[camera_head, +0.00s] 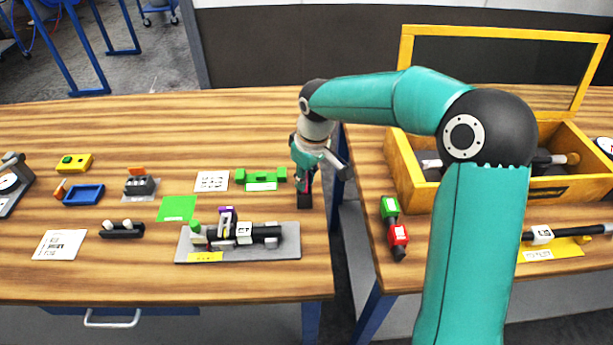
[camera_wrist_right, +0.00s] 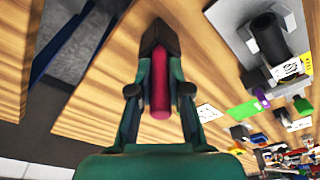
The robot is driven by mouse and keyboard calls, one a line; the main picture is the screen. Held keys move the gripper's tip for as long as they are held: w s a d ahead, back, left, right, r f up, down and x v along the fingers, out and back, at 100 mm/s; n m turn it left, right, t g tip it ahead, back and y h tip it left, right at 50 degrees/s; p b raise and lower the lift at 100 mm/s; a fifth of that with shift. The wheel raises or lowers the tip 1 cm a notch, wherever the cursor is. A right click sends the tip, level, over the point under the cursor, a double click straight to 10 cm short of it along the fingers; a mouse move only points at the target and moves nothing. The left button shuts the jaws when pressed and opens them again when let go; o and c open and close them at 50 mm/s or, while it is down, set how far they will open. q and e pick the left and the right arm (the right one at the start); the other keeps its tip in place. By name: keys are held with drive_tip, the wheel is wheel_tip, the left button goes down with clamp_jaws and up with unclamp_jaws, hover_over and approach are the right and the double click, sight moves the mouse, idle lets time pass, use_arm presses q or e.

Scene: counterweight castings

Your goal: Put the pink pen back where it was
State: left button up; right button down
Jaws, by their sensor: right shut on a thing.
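My right gripper (camera_head: 305,195) is over the right end of the left table, pointing down. In the head view only a small bit of pink shows between the fingers. I cannot tell whether the pen touches the table. My left gripper is not in view.
A green part (camera_head: 261,176) stands just left of my right gripper. A grey tray (camera_head: 285,253) with several parts lies in front of it. A gap separates the two tables. A yellow crate (camera_head: 404,170) and a green-red part (camera_head: 394,222) are on the right table.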

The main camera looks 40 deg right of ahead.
drive_tip(key=c, duration=1.1)
unclamp_jaws()
drive_tip(key=shift+f, duration=0.1)
drive_tip(key=r, duration=0.4)
drive_tip(key=s+r, duration=0.1)
drive_tip(key=r, duration=0.7)
drive_tip(key=shift+s+d+r, duration=0.1)
drive_tip(key=shift+s+d, duration=0.15)
drive_tip(key=shift+s, duration=0.1)
